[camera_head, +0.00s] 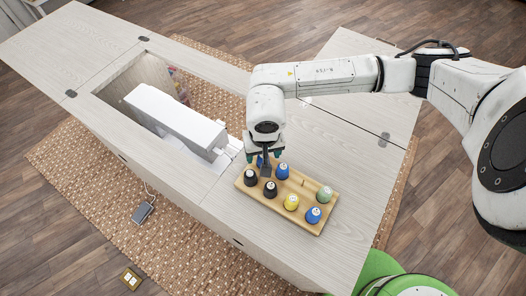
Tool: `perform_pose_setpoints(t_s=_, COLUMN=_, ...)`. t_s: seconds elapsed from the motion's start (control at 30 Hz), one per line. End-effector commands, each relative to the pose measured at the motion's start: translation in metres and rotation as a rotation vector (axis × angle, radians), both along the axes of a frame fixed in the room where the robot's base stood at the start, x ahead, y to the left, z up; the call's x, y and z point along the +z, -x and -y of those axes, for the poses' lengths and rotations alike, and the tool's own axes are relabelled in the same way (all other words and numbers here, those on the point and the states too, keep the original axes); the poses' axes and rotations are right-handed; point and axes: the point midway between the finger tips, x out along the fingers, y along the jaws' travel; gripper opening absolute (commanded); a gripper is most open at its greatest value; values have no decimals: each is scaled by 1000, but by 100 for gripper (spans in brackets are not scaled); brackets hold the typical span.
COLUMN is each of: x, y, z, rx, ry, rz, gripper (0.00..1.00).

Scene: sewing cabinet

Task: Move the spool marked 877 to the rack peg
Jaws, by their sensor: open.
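A wooden spool rack (308,228) lies on the cabinet top in the head view, holding several spools in two rows. My gripper (265,168) points down over the rack's back left corner, open, close to a partly hidden blue spool (260,161). I cannot tell whether the fingers touch it. Another blue spool (282,171) stands just right of my gripper. A bare peg (303,182) seems to show between that spool and a green spool (324,194). The labels are too small to read, so I cannot tell which spool is 877.
Two black spools (250,177) (270,189), a yellow spool (291,203) and a blue spool (313,215) fill the front row. A white sewing machine (172,118) sits in the cabinet opening to the left. The cabinet top right of the rack (365,185) is clear.

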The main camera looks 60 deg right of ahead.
Motion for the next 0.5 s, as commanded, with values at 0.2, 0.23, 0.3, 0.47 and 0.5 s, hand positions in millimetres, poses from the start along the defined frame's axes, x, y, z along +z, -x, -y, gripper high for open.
perform_pose_setpoints(t_s=0.2, x=24, y=1, z=-1, rx=5, ry=3, rz=2, gripper=68)
perform_pose_setpoints(t_s=0.23, x=29, y=2, z=-2, rx=6, ry=5, rz=2, gripper=68)
perform_pose_setpoints(t_s=0.3, x=43, y=3, z=-2, rx=6, ry=5, rz=3, gripper=68)
perform_pose_setpoints(t_s=0.47, x=72, y=5, z=-5, rx=5, ry=4, rz=3, gripper=68)
perform_pose_setpoints(t_s=0.5, x=78, y=6, z=-6, rx=4, ry=5, rz=2, gripper=68)
